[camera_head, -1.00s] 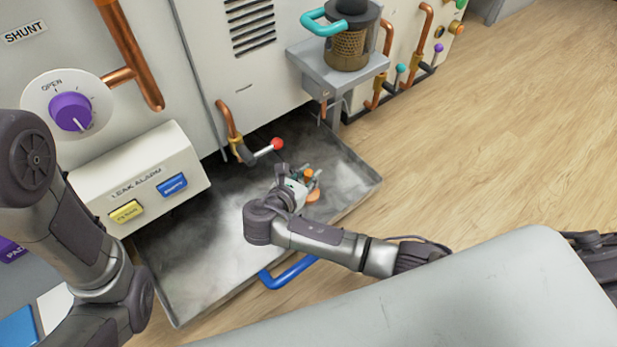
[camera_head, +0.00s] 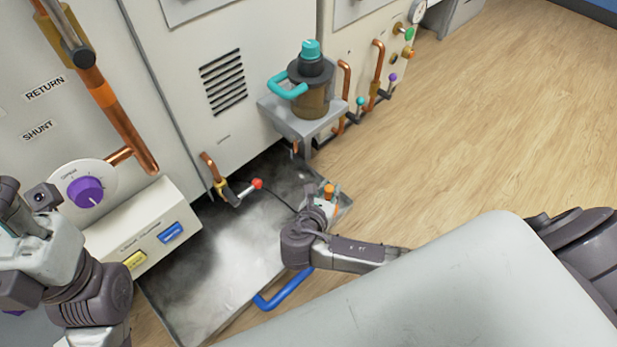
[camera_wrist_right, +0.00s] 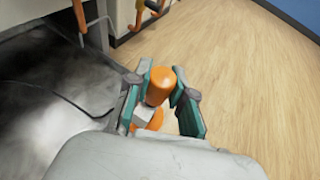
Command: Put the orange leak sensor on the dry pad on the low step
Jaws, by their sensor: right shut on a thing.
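The orange leak sensor (camera_head: 329,189) is held in my right gripper (camera_head: 325,199), over the right end of the metal tray. In the right wrist view the sensor (camera_wrist_right: 158,86) shows an orange cylinder above a pale block and an orange lower part. The teal fingers of my right gripper (camera_wrist_right: 161,78) are shut on it from both sides. Whether its underside touches the tray is hidden. My left arm's wrist is at the left edge of the head view; its fingertips cannot be made out. I cannot identify the dry pad or the low step.
The metal tray (camera_head: 215,285) has a blue handle (camera_head: 283,291) in front. A red-tipped valve lever (camera_head: 256,184) projects over it. Wooden floor (camera_head: 450,130) lies clear at right.

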